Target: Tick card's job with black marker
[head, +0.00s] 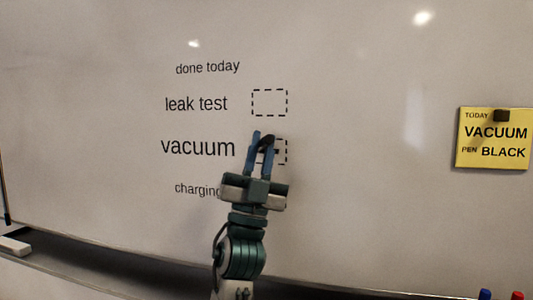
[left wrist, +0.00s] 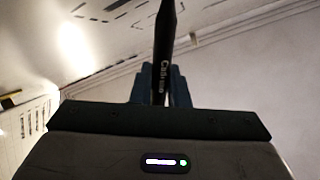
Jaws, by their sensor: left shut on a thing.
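The yellow card (head: 494,158) on the right of the whiteboard reads TODAY VACUUM, PEN BLACK, with a small dark clip or magnet at its top. The word vacuum (head: 198,147) has a dashed box (head: 285,152) to its right, partly hidden by my left gripper. My left gripper (head: 262,138) is shut on the black marker (head: 267,143) in front of that box. In the left wrist view the black marker (left wrist: 162,60) stands between the fingers, tip away from the gripper. I cannot tell whether its tip touches the board or whether the box holds a mark.
Leak test with an empty dashed box (head: 269,103) is above; charging (head: 196,189) is below, its box hidden by my gripper. A white eraser (head: 14,246) lies on the ledge at left. Blue (head: 485,294) and red (head: 516,295) pens stand at bottom right.

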